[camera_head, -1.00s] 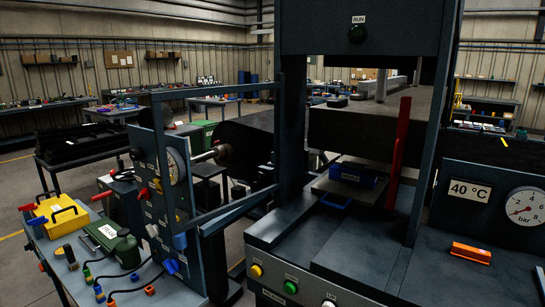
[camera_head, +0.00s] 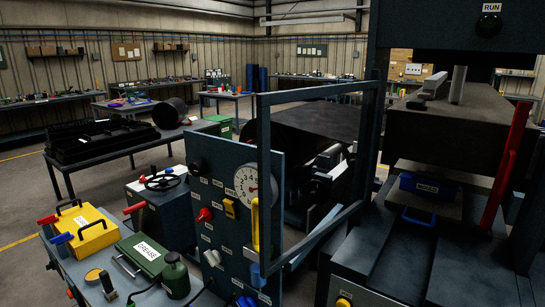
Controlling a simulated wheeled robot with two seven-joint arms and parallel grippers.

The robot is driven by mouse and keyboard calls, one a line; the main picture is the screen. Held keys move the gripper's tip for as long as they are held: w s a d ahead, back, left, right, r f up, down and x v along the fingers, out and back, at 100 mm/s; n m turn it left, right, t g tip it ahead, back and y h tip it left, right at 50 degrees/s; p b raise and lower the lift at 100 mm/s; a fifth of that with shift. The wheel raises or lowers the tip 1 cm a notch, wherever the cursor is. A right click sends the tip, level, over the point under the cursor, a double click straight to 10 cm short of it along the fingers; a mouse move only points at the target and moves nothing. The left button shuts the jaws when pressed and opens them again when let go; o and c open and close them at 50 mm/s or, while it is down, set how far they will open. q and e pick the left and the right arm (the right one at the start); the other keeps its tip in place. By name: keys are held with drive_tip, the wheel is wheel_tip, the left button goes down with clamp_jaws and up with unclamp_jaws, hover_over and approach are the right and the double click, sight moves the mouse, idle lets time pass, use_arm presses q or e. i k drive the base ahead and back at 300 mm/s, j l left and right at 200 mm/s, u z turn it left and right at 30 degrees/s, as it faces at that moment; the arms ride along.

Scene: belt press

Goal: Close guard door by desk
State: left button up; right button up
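The guard door (camera_head: 264,180) is a dark blue-grey open frame beside the press (camera_head: 372,150). It stands swung out from the press's left post, with its free edge toward the control panel (camera_head: 225,190). A yellow upright bar shows by that edge; I cannot tell whether it belongs to the door or the panel. Neither of my grippers is in view.
A desk (camera_head: 215,298) at lower left holds a yellow box (camera_head: 85,232) and a green case (camera_head: 140,255). A blue tray (camera_head: 425,185) and red upright bar (camera_head: 508,165) are at the press. A table with black parts (camera_head: 95,140) stands behind. Some floor is bare at left.

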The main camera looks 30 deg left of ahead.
sight(261, 206)
drive_tip(key=j, duration=1.25)
drive_tip(key=i+j, duration=0.1)
drive_tip(key=j, duration=1.15)
drive_tip(key=j+z, duration=0.75)
drive_tip(key=k+j+z, duration=0.15)
drive_tip(key=j+z, duration=0.25)
drive_tip(key=l, duration=0.1)
